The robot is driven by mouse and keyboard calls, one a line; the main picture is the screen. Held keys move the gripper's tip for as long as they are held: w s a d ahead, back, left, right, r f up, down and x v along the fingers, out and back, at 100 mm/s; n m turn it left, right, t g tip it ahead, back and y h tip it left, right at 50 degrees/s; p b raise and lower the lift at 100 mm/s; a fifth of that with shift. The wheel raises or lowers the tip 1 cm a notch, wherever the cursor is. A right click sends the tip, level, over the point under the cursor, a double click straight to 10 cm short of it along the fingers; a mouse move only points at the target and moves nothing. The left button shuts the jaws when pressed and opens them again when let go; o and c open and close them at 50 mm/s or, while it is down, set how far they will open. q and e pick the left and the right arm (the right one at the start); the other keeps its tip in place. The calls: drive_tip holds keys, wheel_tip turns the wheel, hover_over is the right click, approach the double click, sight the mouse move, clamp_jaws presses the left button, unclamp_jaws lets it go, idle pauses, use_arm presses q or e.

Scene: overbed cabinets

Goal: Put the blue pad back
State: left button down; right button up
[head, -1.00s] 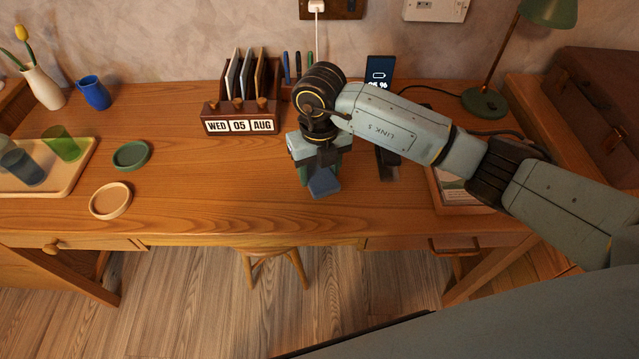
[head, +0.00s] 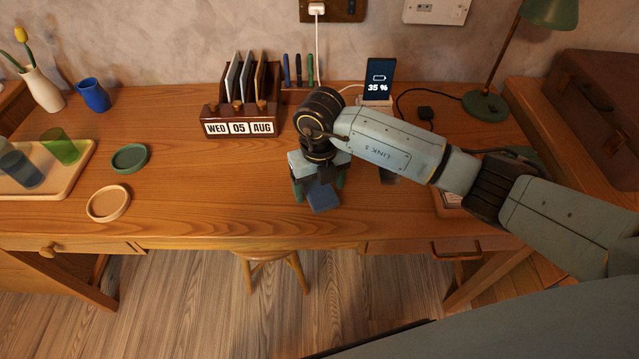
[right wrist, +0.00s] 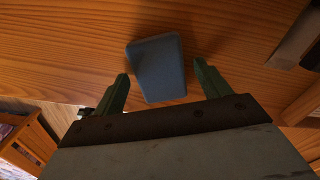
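The blue pad (head: 323,198) lies on the wooden desk (head: 220,180), near the front edge in the middle. It also shows in the right wrist view (right wrist: 157,66) as a flat rounded slab. My right gripper (head: 319,187) is just behind and above the pad in the head view, pointing down. In the right wrist view its two green fingers (right wrist: 161,78) are spread wide on either side of the pad's near end. Gaps show between each finger and the pad. My left gripper is out of view.
A calendar block (head: 240,122) with an upright card rack stands behind on the left. Pens (head: 298,68) and a phone on a stand (head: 379,80) are at the back. Coasters (head: 130,158) and a tray with cups (head: 72,178) are left. A lamp (head: 486,102) stands right.

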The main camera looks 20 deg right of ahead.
sight(320, 190)
drive_tip(key=shift+r, duration=0.15)
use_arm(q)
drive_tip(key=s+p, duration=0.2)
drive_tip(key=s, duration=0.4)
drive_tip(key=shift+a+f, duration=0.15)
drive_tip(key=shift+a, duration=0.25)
use_arm(e)
wheel_tip(320, 190, up, 12)
